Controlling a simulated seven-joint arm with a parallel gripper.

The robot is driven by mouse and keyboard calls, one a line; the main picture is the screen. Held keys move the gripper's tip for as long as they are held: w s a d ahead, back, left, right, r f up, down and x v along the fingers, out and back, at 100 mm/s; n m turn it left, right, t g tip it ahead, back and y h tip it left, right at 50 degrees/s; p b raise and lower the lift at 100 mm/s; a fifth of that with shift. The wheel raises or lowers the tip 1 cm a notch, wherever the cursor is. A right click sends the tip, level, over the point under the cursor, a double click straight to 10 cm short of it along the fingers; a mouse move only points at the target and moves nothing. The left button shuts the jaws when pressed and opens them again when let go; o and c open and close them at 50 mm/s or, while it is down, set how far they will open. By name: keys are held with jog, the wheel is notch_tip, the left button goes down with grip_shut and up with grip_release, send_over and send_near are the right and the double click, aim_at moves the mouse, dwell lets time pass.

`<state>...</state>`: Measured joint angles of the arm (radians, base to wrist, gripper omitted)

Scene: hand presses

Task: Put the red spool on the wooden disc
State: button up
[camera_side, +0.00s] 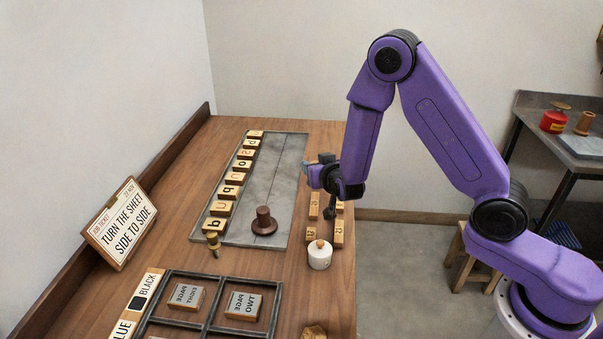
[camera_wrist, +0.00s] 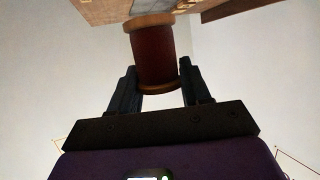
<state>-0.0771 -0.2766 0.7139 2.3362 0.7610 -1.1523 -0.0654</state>
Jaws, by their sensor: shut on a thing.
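In the wrist view, my gripper (camera_wrist: 158,70) is shut around a spool with a dark red middle and wooden end flanges, the red spool (camera_wrist: 154,48). A finger stands on each side of it. In the side view, my gripper (camera_side: 321,176) is above the right edge of the wooden bench; the held spool cannot be made out there. A round wooden piece (camera_side: 313,332), cut off by the bottom edge, may be the wooden disc, but I cannot tell. The wrist view does not clearly show a disc.
Below my gripper are wooden blocks (camera_side: 313,207) and a white pot (camera_side: 320,255). A dark brown knobbed piece (camera_side: 264,222) stands on the grey plate (camera_side: 276,181) beside lettered blocks (camera_side: 231,179). A framed tray (camera_side: 212,301) lies in front. A sign (camera_side: 122,222) leans left.

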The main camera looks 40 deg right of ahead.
jog(key=w+a+r+n+t+y, duration=0.15)
jog(key=w+a+n+y, duration=0.4)
jog(key=a, duration=0.65)
send_over(263, 209)
jog(key=shift+g+y, duration=0.25)
jog(key=shift+y, duration=0.2)
jog(key=shift+s+f, duration=0.1)
jog(key=shift+f, duration=3.5)
jog(key=shift+f, duration=0.15)
jog(key=o, duration=1)
jog(key=shift+o, duration=0.2)
